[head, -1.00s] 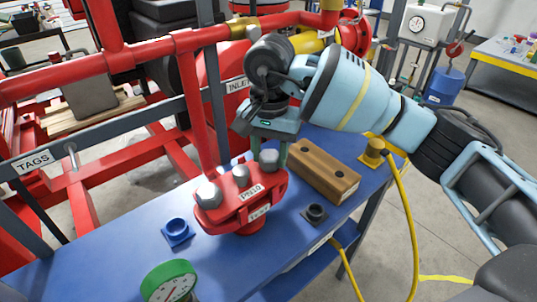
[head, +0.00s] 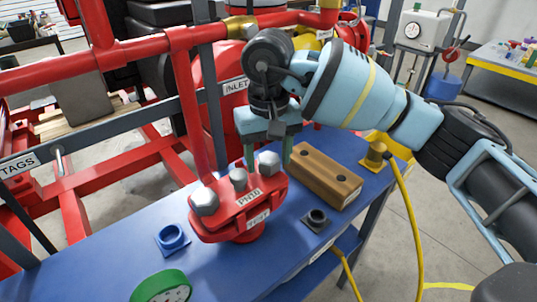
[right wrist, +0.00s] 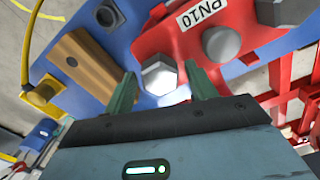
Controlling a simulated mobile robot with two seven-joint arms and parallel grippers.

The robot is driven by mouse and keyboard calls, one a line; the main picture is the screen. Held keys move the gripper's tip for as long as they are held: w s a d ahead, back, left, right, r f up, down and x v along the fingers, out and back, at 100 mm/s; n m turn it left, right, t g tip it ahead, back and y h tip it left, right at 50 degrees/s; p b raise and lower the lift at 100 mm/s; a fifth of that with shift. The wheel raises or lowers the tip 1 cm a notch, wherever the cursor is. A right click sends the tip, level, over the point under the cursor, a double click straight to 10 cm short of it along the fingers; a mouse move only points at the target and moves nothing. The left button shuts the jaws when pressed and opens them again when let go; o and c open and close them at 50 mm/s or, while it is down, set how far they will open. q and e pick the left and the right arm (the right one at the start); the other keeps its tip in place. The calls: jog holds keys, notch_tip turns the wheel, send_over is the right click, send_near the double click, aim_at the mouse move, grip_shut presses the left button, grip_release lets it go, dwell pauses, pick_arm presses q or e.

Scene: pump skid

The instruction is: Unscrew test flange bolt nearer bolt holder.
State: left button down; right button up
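The red test flange (head: 238,208) stands on the blue bench and carries silver hex-headed bolts. The bolt nearer the bolt holder (head: 268,164) is seated at the flange's right end; its head also shows in the right wrist view (right wrist: 158,76). The bolt holder (head: 322,178) is a wooden block with dark holes, just right of the flange. My right gripper (head: 268,153) is open over this bolt. In the right wrist view its two fingertips (right wrist: 160,84) stand apart, one towards each side of the head, with visible gaps. My left gripper is not in view.
A blue ring-shaped part (head: 172,238) and a dark socket on a square base (head: 316,220) lie on the bench. A yellow hose (head: 408,220) hangs at the right. Red pipes run behind the flange.

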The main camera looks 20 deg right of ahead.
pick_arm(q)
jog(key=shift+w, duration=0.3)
pick_arm(e)
jog(key=shift+o, duration=0.7)
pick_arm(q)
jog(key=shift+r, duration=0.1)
pick_arm(e)
notch_tip(320, 180, up, 4)
jog(key=shift+f, duration=0.1)
notch_tip(320, 180, up, 3)
jog(key=shift+r, duration=0.15)
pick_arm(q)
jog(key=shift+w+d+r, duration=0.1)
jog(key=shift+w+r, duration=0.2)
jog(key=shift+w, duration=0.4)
pick_arm(e)
jog(key=shift+r, duration=0.35)
